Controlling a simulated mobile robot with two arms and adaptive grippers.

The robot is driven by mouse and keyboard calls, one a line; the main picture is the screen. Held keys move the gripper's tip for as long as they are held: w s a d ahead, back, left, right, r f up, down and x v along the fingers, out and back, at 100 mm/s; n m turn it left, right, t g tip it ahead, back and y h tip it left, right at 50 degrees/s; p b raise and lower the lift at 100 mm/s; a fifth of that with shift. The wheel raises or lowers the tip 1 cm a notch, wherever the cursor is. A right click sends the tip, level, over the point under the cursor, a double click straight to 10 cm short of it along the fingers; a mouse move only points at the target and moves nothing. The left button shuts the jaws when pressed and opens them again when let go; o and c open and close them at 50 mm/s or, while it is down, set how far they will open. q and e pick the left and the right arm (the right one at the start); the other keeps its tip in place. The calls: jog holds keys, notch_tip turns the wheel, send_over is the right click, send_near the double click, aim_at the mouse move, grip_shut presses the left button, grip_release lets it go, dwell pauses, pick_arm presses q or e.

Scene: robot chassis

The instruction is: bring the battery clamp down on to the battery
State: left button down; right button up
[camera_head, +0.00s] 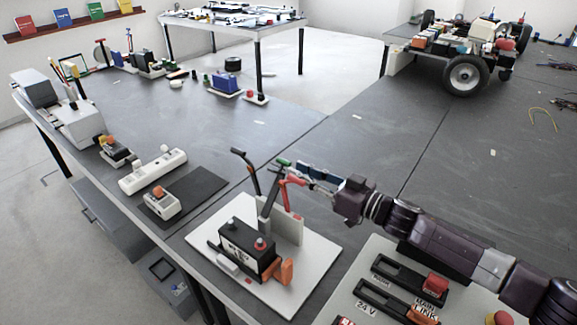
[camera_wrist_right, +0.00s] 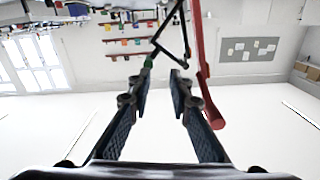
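The black battery (camera_head: 247,247), with a red terminal cap on top, sits on a white board (camera_head: 310,268) at the near edge of the table. The battery clamp (camera_head: 268,205) stands behind it on an upright plate, its dark arms raised and a red lever (camera_head: 282,192) tilted up. My right gripper (camera_head: 292,168) is beside the raised levers. In the wrist view its fingers (camera_wrist_right: 160,82) are apart. There a dark linkage (camera_wrist_right: 172,48) with a green tip (camera_wrist_right: 148,62) shows just beyond the fingertips, and the red lever (camera_wrist_right: 204,75) passes outside the right finger. Contact cannot be told. My left gripper is not in view.
A panel with switches and a 24 V label (camera_head: 385,290) lies right of the board, under my right arm. A dark mat (camera_head: 205,185) with a small orange-topped device and a white strip (camera_head: 152,172) lie left. A wheeled chassis (camera_head: 460,50) stands at the back right. The table middle is clear.

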jog(key=v, duration=0.6)
jog(key=shift+s+d, duration=0.2)
jog(key=shift+d, duration=0.05)
